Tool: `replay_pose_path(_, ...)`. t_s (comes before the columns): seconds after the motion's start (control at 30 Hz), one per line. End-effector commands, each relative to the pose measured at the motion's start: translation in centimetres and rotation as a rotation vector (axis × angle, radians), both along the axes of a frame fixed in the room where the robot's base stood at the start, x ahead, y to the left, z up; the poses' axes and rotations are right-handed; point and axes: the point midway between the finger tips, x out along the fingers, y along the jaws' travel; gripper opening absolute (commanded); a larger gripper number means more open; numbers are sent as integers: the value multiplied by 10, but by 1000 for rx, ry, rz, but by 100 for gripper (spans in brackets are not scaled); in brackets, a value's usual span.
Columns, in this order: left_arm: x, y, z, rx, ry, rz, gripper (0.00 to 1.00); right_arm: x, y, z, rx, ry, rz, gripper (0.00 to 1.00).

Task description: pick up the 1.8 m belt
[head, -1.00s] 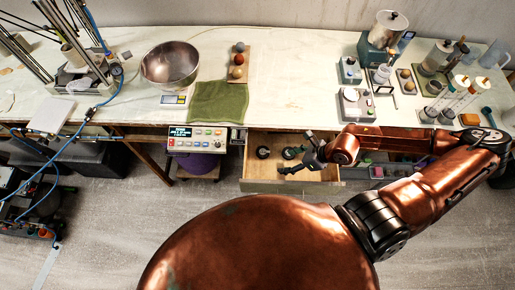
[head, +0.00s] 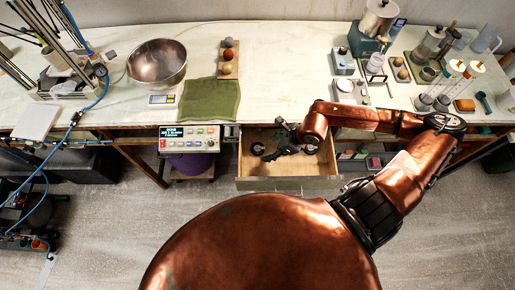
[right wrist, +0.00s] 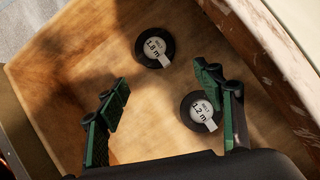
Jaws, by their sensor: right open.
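The 1.8 m belt (right wrist: 152,50) is a dark coil with a round white label, lying flat on the wooden floor of an open drawer (head: 290,184). In the head view the belt (head: 257,149) shows at the drawer's left, beside my gripper. My right gripper (right wrist: 163,84) has its green-padded fingers spread wide and empty. The belt lies ahead of the fingertips, not between them. In the head view my right gripper (head: 280,150) is over the drawer. My left gripper is out of view.
A similar coil, the 1.2 m belt (right wrist: 200,112), lies beside the right finger, partly hidden by it. The drawer walls and the worktable edge (right wrist: 295,30) bound the space.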

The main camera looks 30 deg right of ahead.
Motion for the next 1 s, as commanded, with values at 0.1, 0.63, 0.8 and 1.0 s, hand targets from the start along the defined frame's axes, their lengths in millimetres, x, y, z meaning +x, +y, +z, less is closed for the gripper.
replay_pose_path(0.1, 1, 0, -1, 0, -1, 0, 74, 11, 9, 1, 4, -3, 1, 61)
replay_pose_path(0.63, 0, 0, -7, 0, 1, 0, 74, 36, 27, -26, 2, -1, 2, 61)
replay_pose_path(0.8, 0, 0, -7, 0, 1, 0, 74, 36, 27, -25, 2, -1, 2, 57)
replay_pose_path(1.0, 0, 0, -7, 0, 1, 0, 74, 36, 27, -25, 2, -1, 2, 43)
